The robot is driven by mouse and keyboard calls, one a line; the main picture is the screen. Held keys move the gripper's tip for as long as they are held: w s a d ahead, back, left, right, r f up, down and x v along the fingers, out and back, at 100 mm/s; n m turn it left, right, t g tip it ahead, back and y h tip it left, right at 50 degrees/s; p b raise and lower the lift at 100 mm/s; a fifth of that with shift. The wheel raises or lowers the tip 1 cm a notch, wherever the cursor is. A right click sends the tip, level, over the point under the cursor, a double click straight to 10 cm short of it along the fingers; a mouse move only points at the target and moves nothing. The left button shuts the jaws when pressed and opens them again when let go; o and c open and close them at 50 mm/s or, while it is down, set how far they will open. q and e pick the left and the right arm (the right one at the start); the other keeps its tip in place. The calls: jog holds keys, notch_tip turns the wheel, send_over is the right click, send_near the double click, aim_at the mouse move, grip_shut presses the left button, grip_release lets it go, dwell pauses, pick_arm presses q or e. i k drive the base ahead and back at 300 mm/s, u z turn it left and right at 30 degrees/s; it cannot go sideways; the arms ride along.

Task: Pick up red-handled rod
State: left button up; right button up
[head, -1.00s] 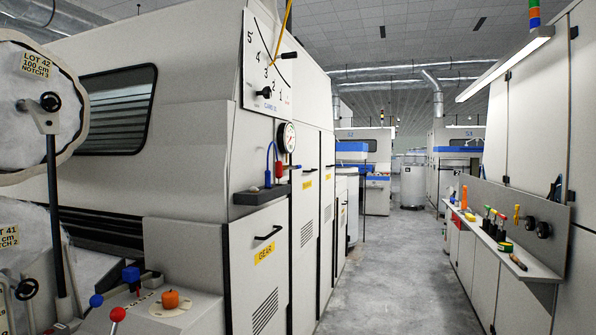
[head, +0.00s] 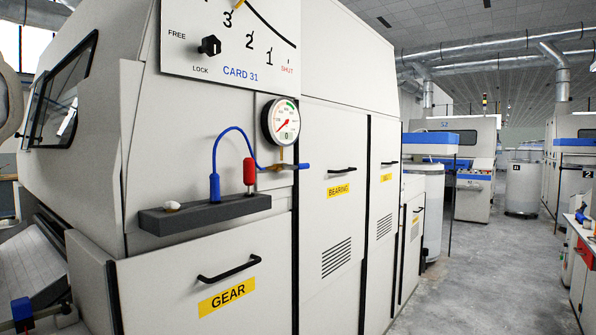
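A red, upright handle-like piece (head: 249,172) stands at the right part of a dark grey ledge (head: 205,211) on the card machine's front. A small whitish lump (head: 172,206) lies on the ledge's left end. Neither of my grippers is in view.
A round gauge (head: 281,122) hangs above the ledge, below a numbered dial plate (head: 235,45). The GEAR door has a black handle (head: 228,270) that stands out. A concrete aisle (head: 480,270) is free at right. A tool bench (head: 583,235) is cut off at the right edge.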

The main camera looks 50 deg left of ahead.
aim_at(248, 163)
jog(key=i, duration=0.55)
jog(key=u, duration=3.6)
jog(key=k, duration=0.6)
jog(key=z, duration=1.5)
